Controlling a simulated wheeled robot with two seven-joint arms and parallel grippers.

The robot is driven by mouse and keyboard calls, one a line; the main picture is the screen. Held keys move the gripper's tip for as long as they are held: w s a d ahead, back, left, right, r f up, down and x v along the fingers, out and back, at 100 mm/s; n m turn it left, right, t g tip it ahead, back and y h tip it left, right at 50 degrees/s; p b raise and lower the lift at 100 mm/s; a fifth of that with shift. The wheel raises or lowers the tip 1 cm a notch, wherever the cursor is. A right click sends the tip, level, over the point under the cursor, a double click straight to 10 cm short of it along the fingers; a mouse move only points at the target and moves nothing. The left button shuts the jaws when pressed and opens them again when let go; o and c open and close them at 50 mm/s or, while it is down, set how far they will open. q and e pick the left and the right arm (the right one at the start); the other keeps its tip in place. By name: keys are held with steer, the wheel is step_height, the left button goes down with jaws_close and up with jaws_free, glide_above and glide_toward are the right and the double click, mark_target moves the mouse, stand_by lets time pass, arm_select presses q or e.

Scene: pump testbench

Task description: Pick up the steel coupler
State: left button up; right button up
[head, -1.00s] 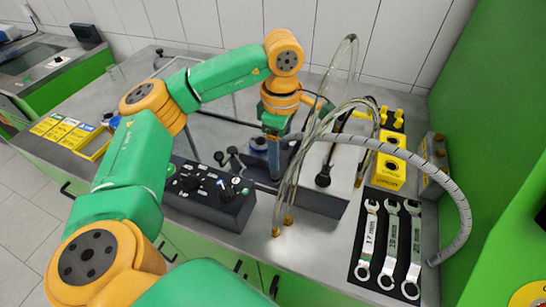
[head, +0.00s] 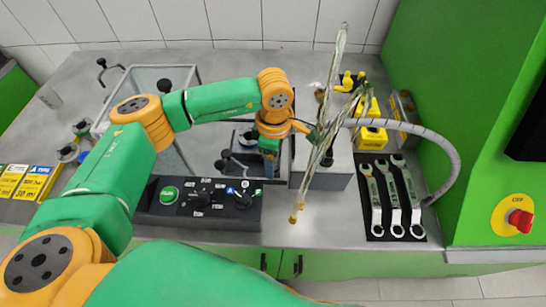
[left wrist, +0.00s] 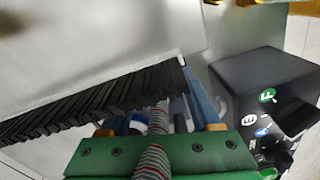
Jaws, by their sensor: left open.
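My left gripper (head: 269,168) points down just behind the right end of the black control panel, beside the grey box. It is open. In the left wrist view the fingers of my left gripper (left wrist: 168,112) straddle a striped hose-like part, with dark bristle-like strips just beyond. I cannot pick out the steel coupler for certain. A small round fitting with a dark top (head: 248,138) stands left of the gripper and partly behind it. My right gripper is not in view.
The black control panel (head: 165,213) stands at the bench front, left of the gripper. Clear hoses (head: 325,130) and a grey ribbed hose (head: 430,136) hang to the right. Wrenches (head: 392,200) lie on a black mat. A glass-like box (head: 165,75) stands behind the arm.

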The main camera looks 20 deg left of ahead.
arm_select(q)
steer(key=shift+a+f, duration=0.1)
steer(key=shift+f, duration=0.05)
steer(key=c, duration=0.9)
jaws_close()
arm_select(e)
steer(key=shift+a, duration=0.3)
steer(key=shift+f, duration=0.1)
